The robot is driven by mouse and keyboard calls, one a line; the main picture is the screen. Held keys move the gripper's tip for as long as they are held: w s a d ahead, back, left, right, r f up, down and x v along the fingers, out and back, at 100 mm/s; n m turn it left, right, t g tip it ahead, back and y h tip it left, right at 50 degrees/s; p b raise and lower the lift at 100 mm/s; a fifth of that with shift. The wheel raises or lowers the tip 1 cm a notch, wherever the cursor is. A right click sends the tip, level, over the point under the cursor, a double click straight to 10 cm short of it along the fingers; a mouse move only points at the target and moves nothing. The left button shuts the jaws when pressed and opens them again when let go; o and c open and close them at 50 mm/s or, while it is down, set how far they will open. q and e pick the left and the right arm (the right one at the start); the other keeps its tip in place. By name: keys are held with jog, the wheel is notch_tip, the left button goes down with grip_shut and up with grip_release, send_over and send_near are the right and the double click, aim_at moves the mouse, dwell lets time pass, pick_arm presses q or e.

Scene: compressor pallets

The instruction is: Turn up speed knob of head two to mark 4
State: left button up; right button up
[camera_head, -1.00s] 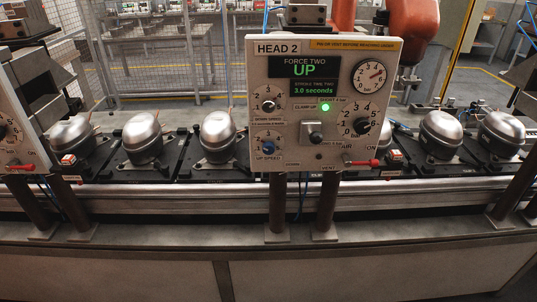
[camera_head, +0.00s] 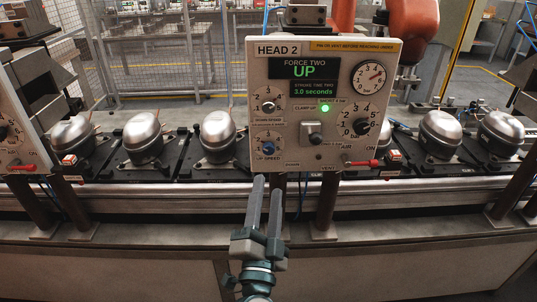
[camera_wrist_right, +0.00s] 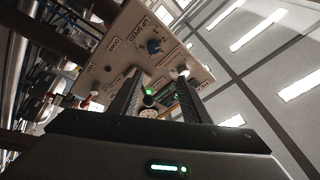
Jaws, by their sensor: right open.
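The HEAD 2 panel (camera_head: 310,150) stands upright in the middle of the head view. The knob also shows in the right wrist view (camera_wrist_right: 153,46), beyond the fingertips. My right gripper (camera_head: 268,182) is open and empty, pointing up just below the panel's lower left edge, below the knob and apart from it. My left gripper is not in view.
Another dark knob (camera_head: 268,107) sits above the blue one. A square clamp switch (camera_head: 315,133), a larger knob (camera_head: 361,126) and a red valve lever (camera_head: 362,163) are to the right. Compressors (camera_head: 143,138) stand behind on a conveyor. A steel rail (camera_head: 130,194) runs below.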

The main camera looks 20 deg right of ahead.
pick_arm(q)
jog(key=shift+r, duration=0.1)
pick_arm(e)
jog(key=s+y, duration=0.1)
jog(key=s+r+g+y, duration=0.1)
jog(key=s, duration=0.1)
jog(key=s+g+y, duration=0.1)
jog(key=shift+s+a+r+n+y, duration=0.2)
jog(key=shift+s+a+n+y, duration=0.1)
jog(key=shift+a+n+y, duration=0.1)
jog(key=shift+w+d, duration=0.1)
jog(key=shift+w, duration=0.05)
jog(key=b, duration=0.8)
send_near(268, 151)
jog(key=p+x, duration=0.1)
jog(key=x, duration=0.6)
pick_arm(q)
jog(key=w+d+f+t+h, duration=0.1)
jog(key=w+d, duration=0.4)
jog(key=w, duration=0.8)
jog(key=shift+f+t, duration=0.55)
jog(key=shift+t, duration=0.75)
pick_arm(e)
jog(key=shift+w+d, duration=0.2)
jog(key=shift+w, duration=0.35)
